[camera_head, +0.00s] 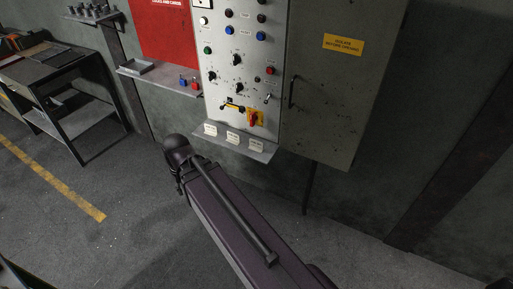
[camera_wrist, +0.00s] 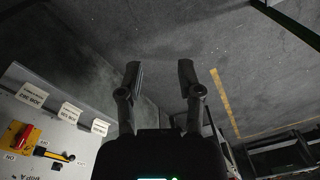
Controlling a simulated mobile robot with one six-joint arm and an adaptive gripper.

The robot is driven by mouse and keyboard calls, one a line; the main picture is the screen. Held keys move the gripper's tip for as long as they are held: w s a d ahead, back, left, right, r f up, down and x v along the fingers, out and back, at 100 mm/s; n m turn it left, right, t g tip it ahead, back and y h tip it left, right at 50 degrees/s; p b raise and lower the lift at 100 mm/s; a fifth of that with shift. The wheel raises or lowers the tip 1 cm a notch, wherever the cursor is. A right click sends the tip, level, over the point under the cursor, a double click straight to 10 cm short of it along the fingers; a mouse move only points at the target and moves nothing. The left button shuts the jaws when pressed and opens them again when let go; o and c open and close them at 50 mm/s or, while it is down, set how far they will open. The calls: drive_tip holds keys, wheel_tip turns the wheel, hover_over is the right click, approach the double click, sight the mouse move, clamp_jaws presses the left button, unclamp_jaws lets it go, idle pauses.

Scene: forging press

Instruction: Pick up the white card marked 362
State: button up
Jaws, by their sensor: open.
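Three small white cards stand on a narrow grey ledge (camera_head: 262,154) under the control panel: a left card (camera_head: 210,129), a middle card (camera_head: 233,137) and a right card (camera_head: 256,144). In the wrist view the same row shows at the left as one card (camera_wrist: 31,95), a second (camera_wrist: 69,112) and a third (camera_wrist: 99,127). Their print is too small to read for certain, so I cannot tell which is 362. My gripper (camera_wrist: 160,72) is open and empty, with bare floor between its fingers. It is apart from the cards, beside and below the ledge in the head view.
The control panel (camera_head: 226,60) carries buttons, a lever and a red rotary switch (camera_head: 253,119) just above the cards. A grey cabinet (camera_head: 335,85) adjoins on the right. A shelf (camera_head: 160,78) with padlocks and a dark workbench (camera_head: 75,100) stand left. The floor in front is clear.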

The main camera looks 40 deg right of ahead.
drive_tip(key=w+d+f+m+t+y+b, duration=0.1)
drive_tip(key=w+d+f+m+y+b, duration=0.15)
drive_tip(key=d+m, duration=0.35)
drive_tip(key=w+d+f+m+t+y+b, duration=0.1)
drive_tip(key=w+d+f+m+t+b, duration=0.2)
drive_tip(key=d, duration=0.4)
drive_tip(key=w+d+f+m+y+b, duration=0.1)
drive_tip(key=w+d+f+m+b, duration=0.2)
drive_tip(key=d+m, duration=0.35)
drive_tip(key=s+d+m+t+b, duration=0.1)
drive_tip(key=d+m+t+b, duration=0.2)
drive_tip(key=d+m, duration=0.4)
drive_tip(key=s+d+m+t+b, duration=0.2)
drive_tip(key=d+m+t+b, duration=0.2)
drive_tip(key=d, duration=1.6)
drive_tip(key=m+b, duration=0.2)
drive_tip(key=m, duration=0.2)
drive_tip(key=shift+s+d, duration=0.2)
drive_tip(key=shift+s, duration=0.05)
drive_tip(key=shift+w+f, duration=0.1)
drive_tip(key=shift+f, duration=0.05)
drive_tip(key=b, duration=0.5)
hover_over(256, 145)
drive_tip(key=s+d, duration=0.2)
drive_tip(key=s, duration=0.2)
drive_tip(key=shift+f, duration=2.05)
